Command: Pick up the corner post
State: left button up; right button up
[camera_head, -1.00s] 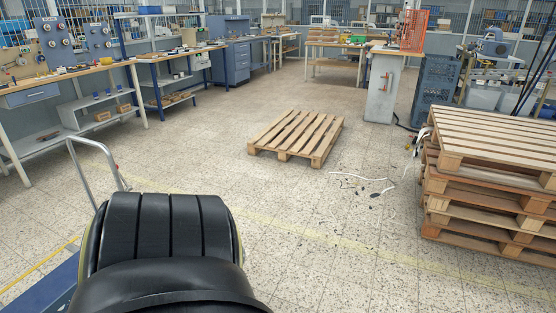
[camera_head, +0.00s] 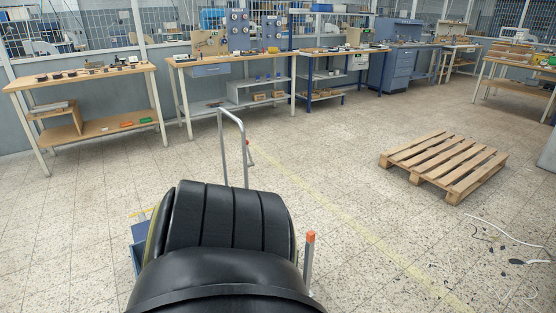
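A short grey upright post with an orange cap (camera_head: 309,258) stands just right of the large black ribbed form at the bottom centre. It is the only thing in view that looks like a corner post, and its foot is hidden. A grey tubular handle (camera_head: 232,122) rises behind the black form, with a small red part on its right side. A blue edge (camera_head: 138,250) shows at the black form's left; I cannot tell whether these belong to one cart. Neither of my grippers is in view.
A wooden pallet (camera_head: 443,166) lies on the floor at the right, with white cable (camera_head: 500,230) in front of it. Workbenches (camera_head: 85,72) line the back wall. The tiled floor between is clear, crossed by a yellow line (camera_head: 340,220).

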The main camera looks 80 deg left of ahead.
aim_at(310, 235)
jog(key=u, duration=2.15)
